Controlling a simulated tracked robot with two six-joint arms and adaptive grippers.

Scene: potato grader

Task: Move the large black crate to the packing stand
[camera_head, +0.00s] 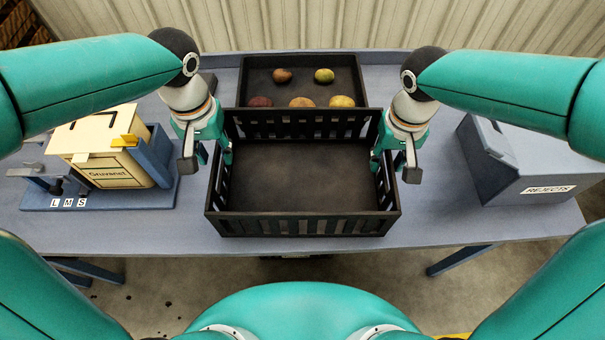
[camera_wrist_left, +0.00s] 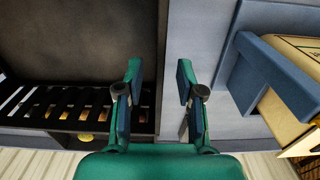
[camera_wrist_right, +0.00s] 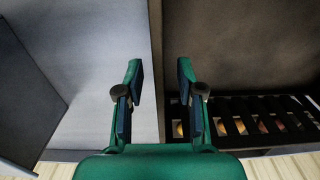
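The large black crate (camera_head: 305,180), with slatted walls, stands empty on the blue-grey table in front of me. My left gripper (camera_head: 207,158) is at its left wall; in the left wrist view (camera_wrist_left: 160,80) one finger is over the inside and the other outside, with the wall's edge between them. My right gripper (camera_head: 394,163) is at the right wall in the same way, and the right wrist view (camera_wrist_right: 160,80) shows its fingers apart. Both grippers are open; I see no finger pressed on the rim.
A black tray (camera_head: 347,76) with several potatoes stands right behind the crate. A yellowish box (camera_head: 98,150) on a blue stand marked L, M, S (camera_head: 125,197) is at left. A grey-blue REJECTS bin (camera_head: 510,165) is at right. The table's front edge is just before the crate.

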